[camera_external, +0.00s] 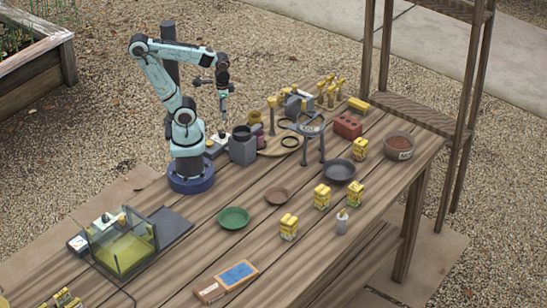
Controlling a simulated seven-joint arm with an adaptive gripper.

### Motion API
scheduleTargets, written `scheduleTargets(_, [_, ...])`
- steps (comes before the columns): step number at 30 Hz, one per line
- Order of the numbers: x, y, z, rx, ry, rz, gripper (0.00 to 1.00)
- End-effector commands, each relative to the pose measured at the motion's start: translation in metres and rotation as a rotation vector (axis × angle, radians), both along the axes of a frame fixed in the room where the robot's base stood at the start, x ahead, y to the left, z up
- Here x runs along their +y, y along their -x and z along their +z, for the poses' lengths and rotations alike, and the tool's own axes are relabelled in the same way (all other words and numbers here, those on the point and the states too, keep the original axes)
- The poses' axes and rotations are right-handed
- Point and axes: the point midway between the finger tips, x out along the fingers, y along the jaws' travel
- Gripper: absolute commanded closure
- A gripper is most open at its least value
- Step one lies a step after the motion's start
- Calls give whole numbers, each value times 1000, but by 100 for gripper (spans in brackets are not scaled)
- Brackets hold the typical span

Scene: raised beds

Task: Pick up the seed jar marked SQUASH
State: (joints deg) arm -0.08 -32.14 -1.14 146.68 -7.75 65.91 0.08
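No label reading SQUASH can be made out at this size, so I cannot tell which thing is the seed jar. A dark-red jar-like container (260,140) and a small olive-yellow one (254,118) stand just right of a grey block-shaped holder (242,151) with a dark round top. A round grey tub (399,149) of brown stuff at the right end has a pale label that I cannot read. My gripper (223,128) points down, left of the grey holder and above a small white-topped item (216,142). Its fingers are too small to tell open from shut.
Several yellow cartons (289,228) stand along the front. A green plate (234,218), brown dish (278,196) and dark bowl (339,171) lie mid-table. A ring stand (309,128), red brick (348,127) and upright yellow-topped tools (272,114) crowd the back. A glass tank (122,246) stands left.

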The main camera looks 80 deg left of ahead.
Motion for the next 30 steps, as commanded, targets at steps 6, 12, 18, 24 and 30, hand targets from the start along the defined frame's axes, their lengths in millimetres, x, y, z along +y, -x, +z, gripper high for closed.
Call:
scheduleTargets(6, [0, 0, 0, 0, 0, 0, 38])
scheduleTargets(12, [0, 0, 0, 0, 0, 0, 25])
scheduleTargets(18, [0, -4, 0, -23, 1, 13, 25])
scheduleTargets(24, [-14, -85, 47, -260, 56, -23, 25])
scheduleTargets(30, [-72, -188, 61, -330, 142, -199, 25])
